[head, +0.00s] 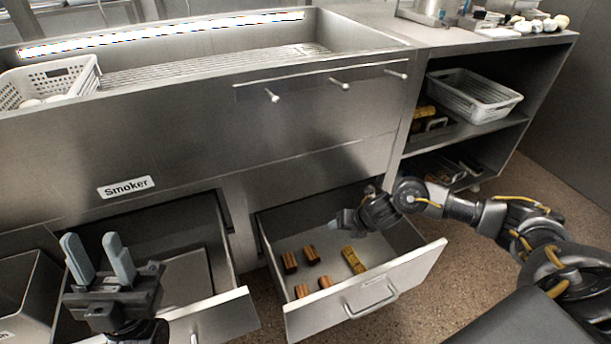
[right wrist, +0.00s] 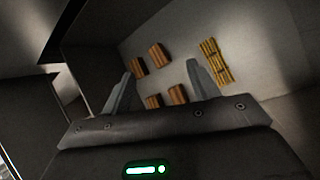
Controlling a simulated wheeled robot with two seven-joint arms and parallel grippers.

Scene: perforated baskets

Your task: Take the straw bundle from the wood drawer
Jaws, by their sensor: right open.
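The straw bundle (head: 353,260), a yellow banded bundle, lies on the floor of the open right-hand drawer (head: 330,319). It also shows in the right wrist view (right wrist: 215,60), to the right of the fingers. Several brown wood pieces (head: 290,262) lie left of it in the same drawer. My right gripper (head: 343,219) is over the back part of this drawer, above and behind the bundle. In the right wrist view its two fingers (right wrist: 160,70) are apart with nothing held between them. My left gripper (head: 94,240) is open and empty, fingers up, before the left drawer.
The left drawer (head: 235,306) is also open and looks empty. Above the drawers is the steel smoker (head: 200,150) with a white perforated basket (head: 48,80) on top. A grey basket (head: 472,95) sits on the right shelf. Drawer walls surround the bundle.

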